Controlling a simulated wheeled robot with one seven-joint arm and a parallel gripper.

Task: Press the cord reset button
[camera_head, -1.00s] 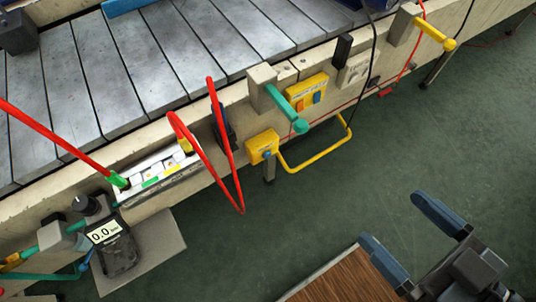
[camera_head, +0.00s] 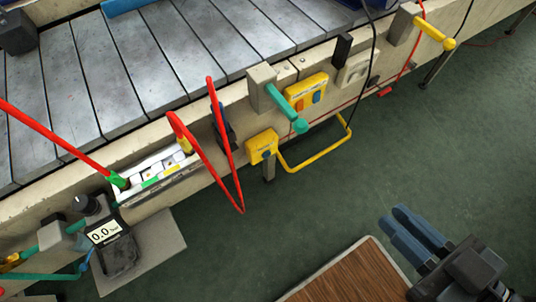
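Labels are too small to read, so I cannot tell which button is the cord reset. My gripper (camera_head: 398,222) is at the lower right, over the green floor, well apart from the box. Its two blue fingers lie side by side, shut, with nothing seen between them.
A grey block with a green lever (camera_head: 287,108) sticks out just left of the yellow box. Below are another yellow box (camera_head: 262,146) and a yellow bar (camera_head: 318,155). Red hoses (camera_head: 240,170) loop at left. A wooden top (camera_head: 350,275) lies beside my gripper. Open floor lies between.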

